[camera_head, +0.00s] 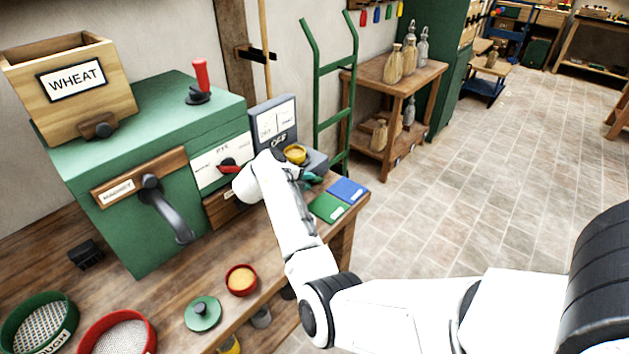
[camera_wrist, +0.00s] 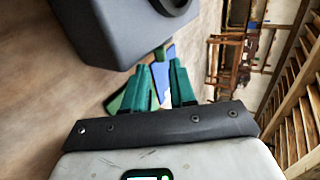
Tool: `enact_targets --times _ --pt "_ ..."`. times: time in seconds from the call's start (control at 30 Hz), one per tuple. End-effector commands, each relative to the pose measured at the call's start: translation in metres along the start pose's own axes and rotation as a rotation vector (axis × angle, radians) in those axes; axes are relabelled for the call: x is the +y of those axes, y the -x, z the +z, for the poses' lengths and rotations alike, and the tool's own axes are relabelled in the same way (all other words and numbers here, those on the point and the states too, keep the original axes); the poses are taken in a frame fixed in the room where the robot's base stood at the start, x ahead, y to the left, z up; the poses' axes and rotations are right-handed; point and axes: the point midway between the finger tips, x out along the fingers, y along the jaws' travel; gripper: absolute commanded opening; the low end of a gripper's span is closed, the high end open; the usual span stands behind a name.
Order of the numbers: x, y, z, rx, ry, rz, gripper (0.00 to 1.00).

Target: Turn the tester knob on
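The tester (camera_head: 273,122) is a grey unit with an upright panel reading OFF and a yellow cup (camera_head: 295,154) on its base. It stands at the far end of the bench, right of the green mill. In the wrist view the tester's grey body (camera_wrist: 115,30) fills the upper left, with a dark round part (camera_wrist: 172,4), perhaps the knob, cut by the top edge. My gripper (camera_head: 312,178) is beside the tester's base, partly hidden by my arm. In the wrist view its teal fingers (camera_wrist: 160,72) are apart, with nothing between them, below and right of the tester.
A green card (camera_head: 328,208) and a blue card (camera_head: 347,190) lie at the bench's right end. The green mill (camera_head: 150,115) carries a wheat hopper (camera_head: 70,85) and a lever. Sieves and a red bowl (camera_head: 241,280) stand in front. Floor right is clear.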

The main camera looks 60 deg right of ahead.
Motion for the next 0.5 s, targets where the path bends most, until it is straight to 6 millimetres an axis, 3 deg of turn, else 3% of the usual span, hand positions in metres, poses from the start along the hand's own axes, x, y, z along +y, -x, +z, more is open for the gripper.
enact_targets --times 0.3,0.5 --pt "0.0 -0.047 0.0 0.0 -0.001 -0.002 0.26" --pt "-0.001 -0.057 0.0 -0.001 0.0 -0.003 0.26"
